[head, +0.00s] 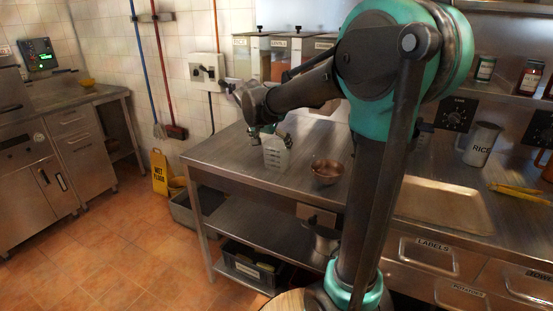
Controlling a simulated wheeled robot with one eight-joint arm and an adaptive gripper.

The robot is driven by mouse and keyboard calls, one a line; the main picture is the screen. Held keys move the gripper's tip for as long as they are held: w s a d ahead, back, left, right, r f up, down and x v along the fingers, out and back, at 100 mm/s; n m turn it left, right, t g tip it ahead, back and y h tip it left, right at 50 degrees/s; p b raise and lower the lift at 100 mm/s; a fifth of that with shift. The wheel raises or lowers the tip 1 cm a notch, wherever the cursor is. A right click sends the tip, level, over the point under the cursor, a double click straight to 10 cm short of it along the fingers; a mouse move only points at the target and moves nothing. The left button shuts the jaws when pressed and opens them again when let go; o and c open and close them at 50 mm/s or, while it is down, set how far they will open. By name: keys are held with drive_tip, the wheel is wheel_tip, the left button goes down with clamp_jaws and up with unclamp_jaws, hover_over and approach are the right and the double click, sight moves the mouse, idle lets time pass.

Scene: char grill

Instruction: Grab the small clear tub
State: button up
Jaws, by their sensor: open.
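A small pale, tapered thing with rows of dark marks (276,156) stands upright near the left end of the steel table. It may be the clear tub, but it is too small to tell for sure. My gripper (268,132) points down at its top, with the fingers apart. I cannot tell whether the fingers touch it or are behind it. My arm crosses the middle of the view and hides part of the table behind it.
A copper-coloured bowl (327,172) stands to the right on the steel table (232,151). Tall food dispensers (279,60) stand at the back. A yellow wet-floor sign (159,172) stands left on the floor.

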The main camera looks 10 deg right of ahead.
sight(277, 154)
drive_tip(key=shift+x, duration=3.15)
drive_tip(key=shift+s, duration=0.2)
drive_tip(key=c, duration=1.1)
drive_tip(key=shift+r, duration=0.1)
